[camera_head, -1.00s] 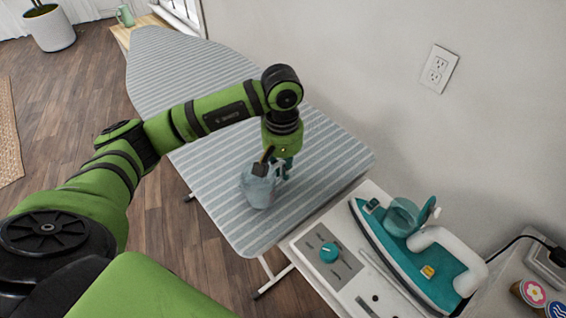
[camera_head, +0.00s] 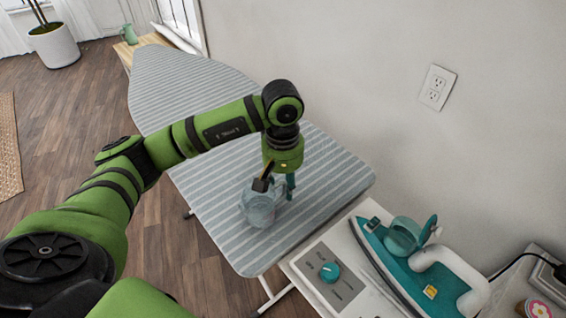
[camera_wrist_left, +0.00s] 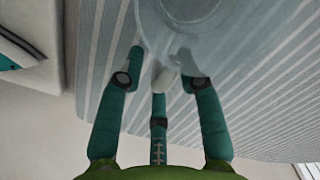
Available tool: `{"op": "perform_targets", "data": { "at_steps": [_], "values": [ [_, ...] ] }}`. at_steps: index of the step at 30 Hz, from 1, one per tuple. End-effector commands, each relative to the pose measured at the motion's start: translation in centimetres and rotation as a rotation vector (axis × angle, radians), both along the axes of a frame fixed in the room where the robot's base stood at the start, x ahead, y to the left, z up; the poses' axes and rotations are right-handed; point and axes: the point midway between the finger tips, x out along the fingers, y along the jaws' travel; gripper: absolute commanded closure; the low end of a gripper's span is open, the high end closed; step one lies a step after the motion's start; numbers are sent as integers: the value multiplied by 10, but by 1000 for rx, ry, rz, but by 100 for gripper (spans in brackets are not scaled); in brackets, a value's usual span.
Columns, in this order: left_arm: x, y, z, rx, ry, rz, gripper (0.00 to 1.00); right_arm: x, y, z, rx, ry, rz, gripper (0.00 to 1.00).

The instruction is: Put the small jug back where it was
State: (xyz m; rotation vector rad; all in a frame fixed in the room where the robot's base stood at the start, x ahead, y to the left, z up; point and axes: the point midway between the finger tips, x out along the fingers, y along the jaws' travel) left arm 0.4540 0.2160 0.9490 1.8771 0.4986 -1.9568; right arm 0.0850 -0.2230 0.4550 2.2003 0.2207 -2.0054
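The small clear jug (camera_head: 261,207) stands on the striped ironing board (camera_head: 190,85), near its front end. My left gripper (camera_head: 279,187) is right beside and above the jug, on its wall side, fingers pointing down. In the left wrist view the jug (camera_wrist_left: 188,12) is at the top, with its pale handle between the spread teal fingers (camera_wrist_left: 163,68). A gap shows between the side fingers and the handle, so the gripper looks open around it. My right gripper is not in view.
A teal iron (camera_head: 425,270) rests on a white unit with a teal knob, at the board's front right. The wall with an outlet (camera_head: 437,87) runs along the right. A green jug (camera_head: 129,34) stands beyond the board's far end. Most of the board is clear.

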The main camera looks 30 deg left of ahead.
Motion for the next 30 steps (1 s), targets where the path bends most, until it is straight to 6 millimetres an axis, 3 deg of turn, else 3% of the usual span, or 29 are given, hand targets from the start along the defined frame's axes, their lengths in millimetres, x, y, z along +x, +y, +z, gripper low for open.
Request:
{"op": "perform_targets", "data": {
  "at_steps": [8, 14, 20, 30],
  "values": [
    [4, 2, 60, 0, -10, -1, 64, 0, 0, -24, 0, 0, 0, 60],
    [4, 3, 96, 1, -6, 0, 64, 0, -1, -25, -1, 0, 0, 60],
    [4, 4, 109, 2, -3, 2, 64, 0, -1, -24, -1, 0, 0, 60],
    [4, 3, 111, 1, -1, 1, 64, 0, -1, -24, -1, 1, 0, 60]
  ]
}}
